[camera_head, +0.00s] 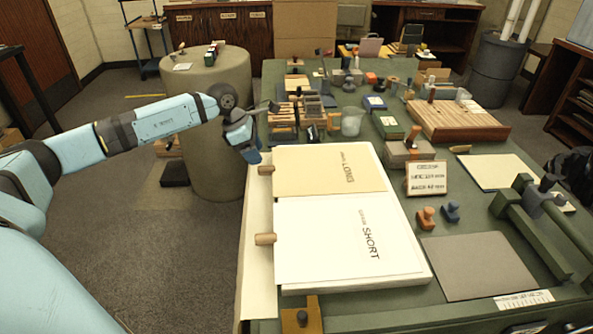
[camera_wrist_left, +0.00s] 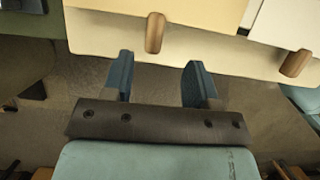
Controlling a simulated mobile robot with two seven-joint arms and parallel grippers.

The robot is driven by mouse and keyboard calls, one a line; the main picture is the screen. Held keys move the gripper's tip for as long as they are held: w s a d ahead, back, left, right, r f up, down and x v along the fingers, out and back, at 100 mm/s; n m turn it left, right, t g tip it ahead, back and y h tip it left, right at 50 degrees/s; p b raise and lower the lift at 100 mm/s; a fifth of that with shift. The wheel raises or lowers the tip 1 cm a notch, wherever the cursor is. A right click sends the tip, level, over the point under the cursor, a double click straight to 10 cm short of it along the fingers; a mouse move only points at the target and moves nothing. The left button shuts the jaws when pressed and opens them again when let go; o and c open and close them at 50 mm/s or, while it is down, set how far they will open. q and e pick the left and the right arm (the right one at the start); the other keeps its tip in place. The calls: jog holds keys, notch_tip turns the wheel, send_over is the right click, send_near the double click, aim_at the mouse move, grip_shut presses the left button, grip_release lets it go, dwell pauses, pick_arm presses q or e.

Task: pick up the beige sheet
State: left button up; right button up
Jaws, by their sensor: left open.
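The beige sheet (camera_head: 305,178), marked "LONG", lies flat on the far part of a pale stack on the green table. A wooden peg (camera_head: 265,170) sits at its left edge. The white sheet (camera_head: 320,240), marked "SHORT", lies on the near side, with a second wooden peg (camera_head: 265,239). My left gripper (camera_head: 254,158) is just off the table's left edge, close to the beige sheet's peg. In the left wrist view, the gripper (camera_wrist_left: 158,78) is open and empty, its fingers apart below the beige sheet (camera_wrist_left: 205,12) and its peg (camera_wrist_left: 155,32). My right gripper is not in view.
Stamps, blocks and tools crowd the table beyond the sheets. A small sign (camera_head: 427,178), an orange stamp (camera_head: 426,217) and a grey mat (camera_head: 478,265) lie to the right. A round table (camera_head: 205,80) stands at the left, with open floor near it.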

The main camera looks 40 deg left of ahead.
aim_at(264, 166)
pick_arm(q)
jog(key=shift+w+a+b+x, duration=0.1)
jog(key=shift+b+x, duration=0.05)
jog(key=shift+x, duration=0.85)
jog(key=shift+w+a+b+x, duration=0.1)
jog(key=shift+b+x, duration=0.05)
jog(key=shift+x, duration=0.85)
jog(key=shift+w+a+b+x, duration=0.1)
jog(key=shift+a+b+x, duration=0.05)
jog(key=shift+x, duration=0.9)
jog(key=shift+s, duration=0.1)
grip_shut()
